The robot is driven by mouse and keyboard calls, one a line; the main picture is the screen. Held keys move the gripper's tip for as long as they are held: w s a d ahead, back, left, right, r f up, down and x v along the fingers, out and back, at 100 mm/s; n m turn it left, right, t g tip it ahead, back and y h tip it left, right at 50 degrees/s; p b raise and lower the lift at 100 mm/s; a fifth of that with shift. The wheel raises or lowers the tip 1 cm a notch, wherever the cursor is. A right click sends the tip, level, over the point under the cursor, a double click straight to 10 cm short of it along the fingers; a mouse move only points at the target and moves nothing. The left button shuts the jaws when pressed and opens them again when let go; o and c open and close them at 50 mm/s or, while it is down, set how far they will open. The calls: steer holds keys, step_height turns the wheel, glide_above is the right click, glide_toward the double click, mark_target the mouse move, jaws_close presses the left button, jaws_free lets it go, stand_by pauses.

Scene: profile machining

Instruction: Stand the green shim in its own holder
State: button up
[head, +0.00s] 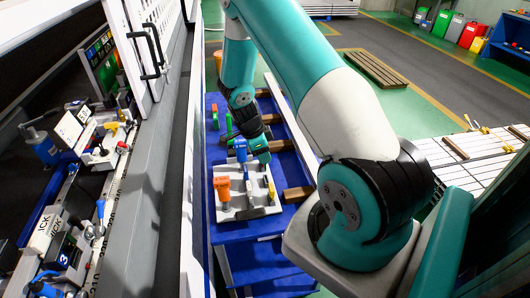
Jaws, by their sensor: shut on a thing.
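My gripper (260,152) is over the far right part of a light grey tray (236,213) in the head view, pointing down. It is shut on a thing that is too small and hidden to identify. A thin upright green piece (229,123) stands on the blue table just left of my wrist. A second small green piece (215,116) stands further left. I cannot tell which of these, if any, is the green shim. The shim's own holder cannot be made out. A blue-handled piece (241,150) stands at the tray's far side, close to my gripper.
The tray also holds an orange piece (222,187) and a yellow piece (271,189). Brown bars (297,194) lie right of it on the blue table (226,237). A machine with a grey wall (160,190) stands left. My arm covers much of the right side.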

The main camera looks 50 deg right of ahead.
steer(key=shift+s+d, duration=0.15)
steer(key=shift+d, duration=0.1)
steer(key=b, duration=0.5)
glide_above(264, 179)
steer(key=shift+s+f, duration=0.1)
steer(key=shift+f, duration=2.4)
steer(key=shift+b, duration=0.35)
steer(key=shift+f+b, duration=1.4)
steer(key=shift+b, duration=0.15)
stand_by(1.0)
stand_by(0.5)
steer(key=o, duration=1.1)
steer(key=b+v, duration=0.4)
steer(key=v, duration=1.3)
steer(key=shift+r, duration=0.25)
